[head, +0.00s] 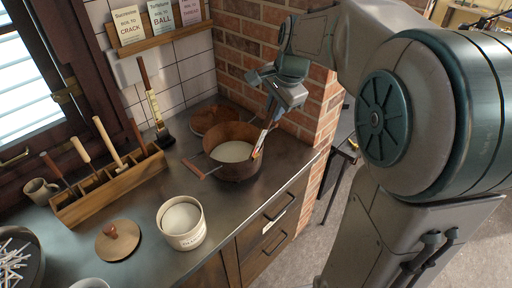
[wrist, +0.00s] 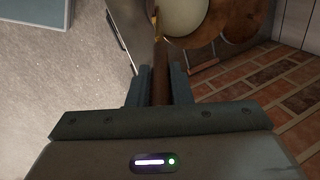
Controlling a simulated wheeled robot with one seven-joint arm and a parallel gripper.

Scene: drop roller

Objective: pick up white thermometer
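The white thermometer (head: 258,144) is a slim strip with a reddish mark, tilted at the right rim of a copper pot (head: 236,170). My gripper (head: 270,115) is just above the pot's right side, at the thermometer's upper end. In the wrist view, a narrow brown strip, which looks like the thermometer's back (wrist: 161,78), fills the small gap between the fingers. My gripper looks shut on it. The thermometer's lower end is hard to make out against the pot.
A white canister (head: 182,226) and a round wooden lid (head: 118,241) stand on the dark counter. A wooden rack (head: 110,188) holds several handled tools. A brick wall (head: 262,52) rises behind the pot. The counter's front edge is close to the pot.

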